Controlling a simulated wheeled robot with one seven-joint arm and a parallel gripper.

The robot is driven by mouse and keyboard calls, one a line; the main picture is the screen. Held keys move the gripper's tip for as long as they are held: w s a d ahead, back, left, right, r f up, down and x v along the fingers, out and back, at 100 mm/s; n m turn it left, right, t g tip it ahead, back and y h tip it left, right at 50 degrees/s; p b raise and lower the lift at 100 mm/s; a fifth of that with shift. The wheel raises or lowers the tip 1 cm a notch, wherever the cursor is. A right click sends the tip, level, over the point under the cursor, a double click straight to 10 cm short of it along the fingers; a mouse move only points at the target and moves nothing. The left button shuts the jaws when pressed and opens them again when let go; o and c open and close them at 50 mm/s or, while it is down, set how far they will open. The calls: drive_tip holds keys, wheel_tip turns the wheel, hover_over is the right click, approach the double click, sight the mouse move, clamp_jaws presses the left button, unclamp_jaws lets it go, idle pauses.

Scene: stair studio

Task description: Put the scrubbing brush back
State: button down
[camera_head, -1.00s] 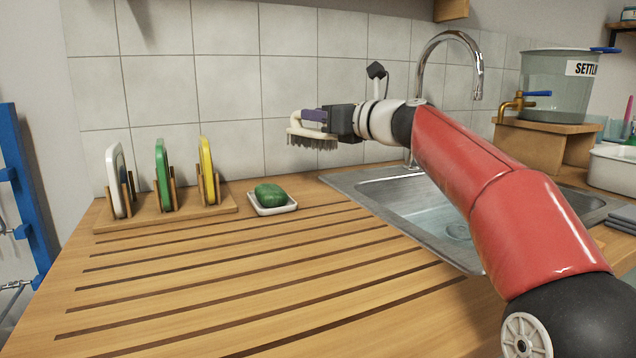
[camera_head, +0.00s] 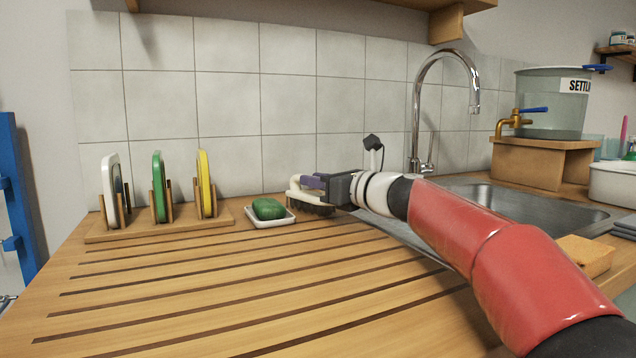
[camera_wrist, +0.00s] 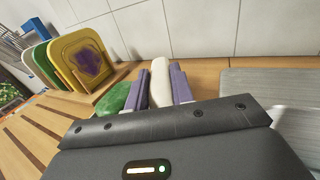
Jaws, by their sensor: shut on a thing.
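The scrubbing brush (camera_head: 297,188) has a cream handle and dark bristles that point down. My gripper (camera_head: 318,183) is shut on its handle, with purple finger pads on either side. The brush is low over the wooden counter, just right of the soap dish; I cannot tell whether the bristles touch the wood. In the wrist view the cream handle (camera_wrist: 161,82) shows between the two purple fingers. The underside of the brush is hidden there.
A green soap (camera_head: 268,208) lies in a white dish (camera_head: 284,220) close left of the brush. A wooden rack (camera_head: 130,232) holds white, green and yellow boards. The sink (camera_head: 520,203), tap (camera_head: 415,110) and a sponge (camera_head: 587,254) are right. The grooved counter (camera_head: 200,300) in front is clear.

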drive_tip(key=shift+f, duration=0.2)
drive_tip(key=c, duration=1.2)
unclamp_jaws()
drive_tip(key=shift+r, duration=0.15)
drive_tip(key=shift+d, duration=0.1)
drive_tip(key=b+v, duration=0.1)
drive_tip(key=v, duration=1.1)
